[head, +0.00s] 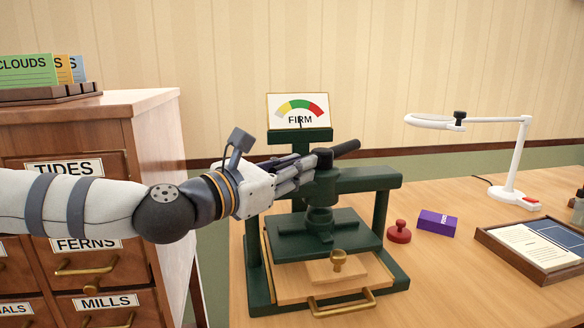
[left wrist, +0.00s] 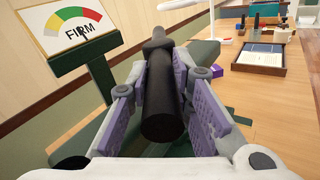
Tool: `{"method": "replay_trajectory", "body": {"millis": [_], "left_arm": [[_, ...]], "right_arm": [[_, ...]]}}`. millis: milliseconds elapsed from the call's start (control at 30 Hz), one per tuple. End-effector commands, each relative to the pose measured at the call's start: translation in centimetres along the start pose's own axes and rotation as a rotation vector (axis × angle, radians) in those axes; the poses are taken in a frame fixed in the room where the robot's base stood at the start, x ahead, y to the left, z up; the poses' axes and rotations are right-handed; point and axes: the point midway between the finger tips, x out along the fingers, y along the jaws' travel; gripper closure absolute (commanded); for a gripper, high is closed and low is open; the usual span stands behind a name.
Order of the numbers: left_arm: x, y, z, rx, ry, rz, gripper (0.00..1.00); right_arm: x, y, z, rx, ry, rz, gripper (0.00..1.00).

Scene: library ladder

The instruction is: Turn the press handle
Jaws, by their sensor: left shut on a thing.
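The green press (head: 388,205) stands on the wooden table, with a wooden board and brass pull in its base. Its dark handle (head: 346,148) sticks out past my left gripper (head: 300,172) at the top of the press. In the left wrist view the black handle (left wrist: 161,110) lies between the two purple-padded fingers of the left gripper (left wrist: 163,95), which is shut on it. The gauge sign (head: 298,110) reads FIRM, with green, yellow and red bands; it also shows in the left wrist view (left wrist: 75,22). My right gripper is not in view.
A card cabinet (head: 150,130) with labelled drawers stands at the left. A red stamp (head: 399,232), a purple box (head: 437,222), a white lamp (head: 520,160) and a framed tray (head: 490,236) are on the table right of the press.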

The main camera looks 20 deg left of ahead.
Motion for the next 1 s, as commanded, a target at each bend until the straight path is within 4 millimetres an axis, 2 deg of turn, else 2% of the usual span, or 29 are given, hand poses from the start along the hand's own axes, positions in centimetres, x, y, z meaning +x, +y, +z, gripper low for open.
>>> {"method": "replay_trajectory", "body": {"millis": [367,400,467,833,933,1000], "left_arm": [[0.0,0.2,0.0,-0.001,-0.001,0.003,1.00],[0.0,0.2,0.0,-0.001,-0.001,0.003,0.73],[0.0,0.1,0.0,-0.001,-0.001,0.002,0.60],[-0.3,0.1,0.0,-0.001,-0.001,0.001,0.60],[-2.0,0.1,0.0,-0.003,-0.001,0.001,0.60],[-3.9,0.2,0.1,-0.004,-0.003,0.002,0.60]], "right_arm": [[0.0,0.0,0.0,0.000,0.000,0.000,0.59],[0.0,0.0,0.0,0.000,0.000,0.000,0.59],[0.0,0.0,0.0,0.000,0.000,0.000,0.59],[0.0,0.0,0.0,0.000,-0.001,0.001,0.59],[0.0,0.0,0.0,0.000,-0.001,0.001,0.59],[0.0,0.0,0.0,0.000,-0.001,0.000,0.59]]}}
